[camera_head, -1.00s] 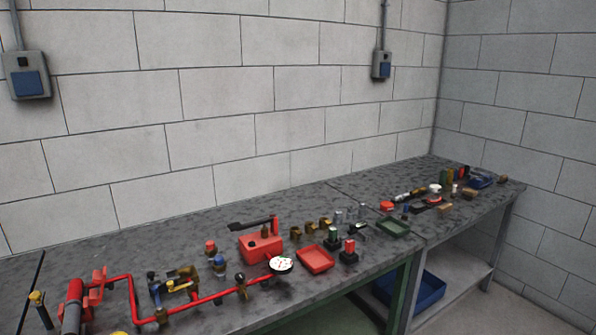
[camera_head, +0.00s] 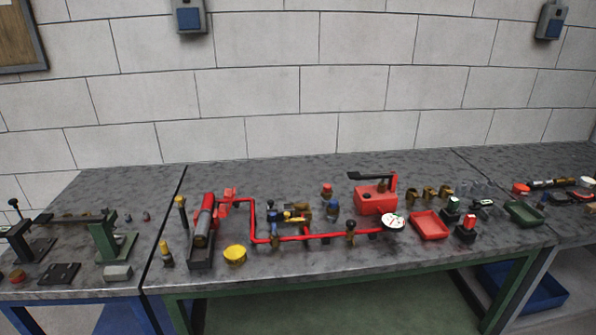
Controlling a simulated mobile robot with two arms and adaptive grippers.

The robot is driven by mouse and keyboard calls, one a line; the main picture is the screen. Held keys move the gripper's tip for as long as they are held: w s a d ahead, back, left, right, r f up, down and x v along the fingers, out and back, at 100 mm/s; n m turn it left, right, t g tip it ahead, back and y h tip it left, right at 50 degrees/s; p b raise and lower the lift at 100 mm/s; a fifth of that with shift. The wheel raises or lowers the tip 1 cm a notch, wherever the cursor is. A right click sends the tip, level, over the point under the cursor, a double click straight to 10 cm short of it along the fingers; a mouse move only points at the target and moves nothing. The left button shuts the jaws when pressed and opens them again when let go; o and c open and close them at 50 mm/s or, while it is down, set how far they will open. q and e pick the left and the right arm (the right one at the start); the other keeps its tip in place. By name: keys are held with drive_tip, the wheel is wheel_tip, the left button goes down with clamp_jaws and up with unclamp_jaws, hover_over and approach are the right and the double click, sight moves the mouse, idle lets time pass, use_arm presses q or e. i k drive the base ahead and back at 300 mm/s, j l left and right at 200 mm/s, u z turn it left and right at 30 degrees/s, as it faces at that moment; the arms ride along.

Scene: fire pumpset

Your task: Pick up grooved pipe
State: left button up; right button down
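A long bent red pipe (camera_head: 252,215) runs over the grey bench from a red and grey upright assembly (camera_head: 203,228) to a round white gauge (camera_head: 393,221). I cannot tell whether this red pipe is the grooved pipe, as no grooves can be made out at this size. Several brass and dark fittings (camera_head: 290,216) sit beside and along it. Neither of my grippers is in view.
A red box with a black lever (camera_head: 376,199), a red tray (camera_head: 430,225) and a dark green tray (camera_head: 525,212) stand to the right. A green stand with a dark bar (camera_head: 113,240) is on the left bench. A yellow round part (camera_head: 235,254) lies near the front edge.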

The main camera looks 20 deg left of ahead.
sight(200, 236)
drive_tip(key=i+l+u, duration=0.1)
drive_tip(key=l, duration=0.3)
drive_tip(key=i+l+u, duration=0.15)
drive_tip(key=l, duration=0.25)
drive_tip(key=u, duration=1.3)
